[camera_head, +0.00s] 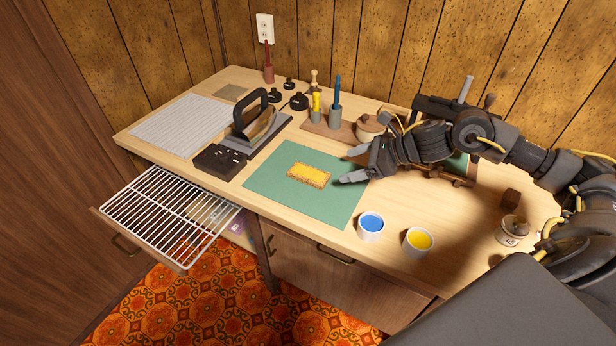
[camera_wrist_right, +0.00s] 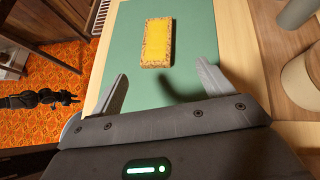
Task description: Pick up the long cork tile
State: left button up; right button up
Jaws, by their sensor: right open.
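The long cork tile (camera_head: 309,176) lies flat on the green mat (camera_head: 270,200), its top mostly covered in yellow. It also shows in the right wrist view (camera_wrist_right: 157,43), ahead of the fingers and apart from them. My right gripper (camera_head: 355,165) is open and empty, above the mat just to the right of the tile. Its two fingers (camera_wrist_right: 160,85) show spread in the right wrist view. My left gripper is not in view.
A cup of blue paint (camera_head: 370,228) and a cup of yellow paint (camera_head: 418,243) stand near the front edge. A black press or iron (camera_head: 258,120) stands left of the mat. A wire rack (camera_head: 170,215) lies over the open drawer. Tool holders (camera_head: 335,118) stand behind the mat.

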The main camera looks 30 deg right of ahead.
aim_at(311, 174)
jog(key=x, duration=0.5)
jog(key=shift+w+a+r+p, duration=0.1)
jog(key=shift+a+r+p, duration=0.1)
jog(key=shift+p, duration=0.2)
jog(key=shift+w+a+f, duration=0.1)
jog(key=shift+f, duration=0.15)
jog(key=shift+w+a, duration=0.15)
jog(key=shift+a, duration=0.1)
jog(key=p+x, duration=0.1)
jog(key=x, duration=0.3)
jog(key=shift+a+r, duration=0.1)
jog(key=shift+a, duration=0.2)
jog(key=shift+w+f, duration=0.2)
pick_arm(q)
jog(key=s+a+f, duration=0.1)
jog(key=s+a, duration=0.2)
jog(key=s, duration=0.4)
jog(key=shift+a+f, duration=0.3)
pick_arm(e)
jog(key=shift+c, duration=0.4)
jog(key=c, duration=0.9)
